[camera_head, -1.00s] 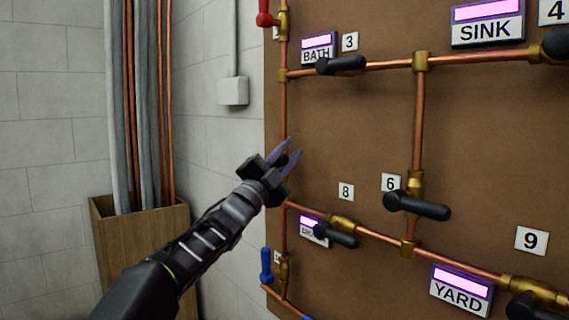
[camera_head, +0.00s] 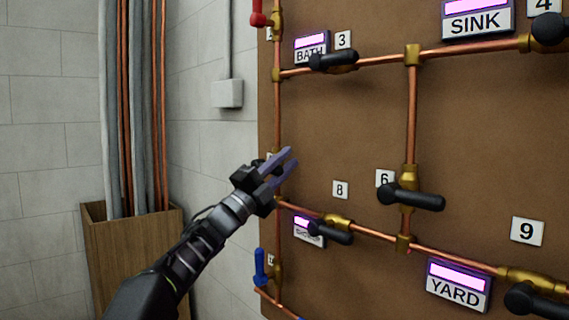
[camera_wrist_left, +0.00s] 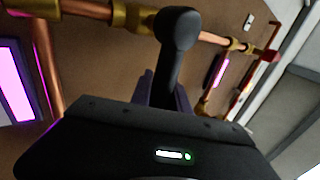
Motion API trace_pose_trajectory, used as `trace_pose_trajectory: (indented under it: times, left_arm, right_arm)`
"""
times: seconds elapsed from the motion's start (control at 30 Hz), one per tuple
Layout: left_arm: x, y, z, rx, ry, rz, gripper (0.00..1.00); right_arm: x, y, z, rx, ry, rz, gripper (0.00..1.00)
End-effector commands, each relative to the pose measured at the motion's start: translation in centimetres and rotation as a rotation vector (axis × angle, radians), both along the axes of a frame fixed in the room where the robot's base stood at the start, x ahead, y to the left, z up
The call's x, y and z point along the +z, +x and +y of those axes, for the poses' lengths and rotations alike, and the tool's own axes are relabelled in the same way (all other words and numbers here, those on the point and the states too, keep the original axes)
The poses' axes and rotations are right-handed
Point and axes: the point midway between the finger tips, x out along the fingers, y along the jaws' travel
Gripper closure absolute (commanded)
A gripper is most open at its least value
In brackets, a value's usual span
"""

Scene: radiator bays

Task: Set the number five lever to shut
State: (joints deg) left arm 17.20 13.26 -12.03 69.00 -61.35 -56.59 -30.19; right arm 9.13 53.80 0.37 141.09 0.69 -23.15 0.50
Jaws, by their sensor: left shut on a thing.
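My left gripper (camera_head: 291,158) is in front of the left vertical copper pipe (camera_head: 277,115), above and left of the number 8 plate. In the left wrist view a black lever handle (camera_wrist_left: 177,32) reaches down from a brass valve (camera_wrist_left: 130,17) on a pipe, lying across the pipe in that picture. My left gripper (camera_wrist_left: 163,88) is shut on this handle. In the head view the gripper hides the lever and nearly all of its number plate, so I cannot read the five. My right gripper is not in view.
Other black levers sit close by: at 3 (camera_head: 333,60), at 6 (camera_head: 410,197) and at 8 (camera_head: 329,232). A red lever (camera_head: 257,15) is above and a blue lever (camera_head: 261,266) below on the left. The board between the pipes (camera_head: 345,125) is clear.

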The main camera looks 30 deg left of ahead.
Motion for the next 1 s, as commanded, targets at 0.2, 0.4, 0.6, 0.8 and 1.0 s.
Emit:
trace_pose_trajectory:
  times: [0.2,0.4,0.6,0.8,1.0]
  left_arm:
    - [-0.2,0.1,0.0,0.000,0.002,0.002,0.67]
    - [-0.1,0.0,0.0,0.000,0.001,0.002,0.57]
    - [-0.1,0.0,0.0,0.000,0.001,0.002,0.57]
    - [-1.0,-1.4,0.5,0.001,0.001,0.002,0.57]
    - [-2.9,-4.0,1.3,0.003,-0.001,0.002,0.57]
  right_arm:
    - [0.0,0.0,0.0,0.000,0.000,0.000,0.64]
    - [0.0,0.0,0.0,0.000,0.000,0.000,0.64]
    - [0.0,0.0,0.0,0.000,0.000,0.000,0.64]
    - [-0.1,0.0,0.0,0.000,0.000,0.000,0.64]
    - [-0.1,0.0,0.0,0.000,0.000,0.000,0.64]
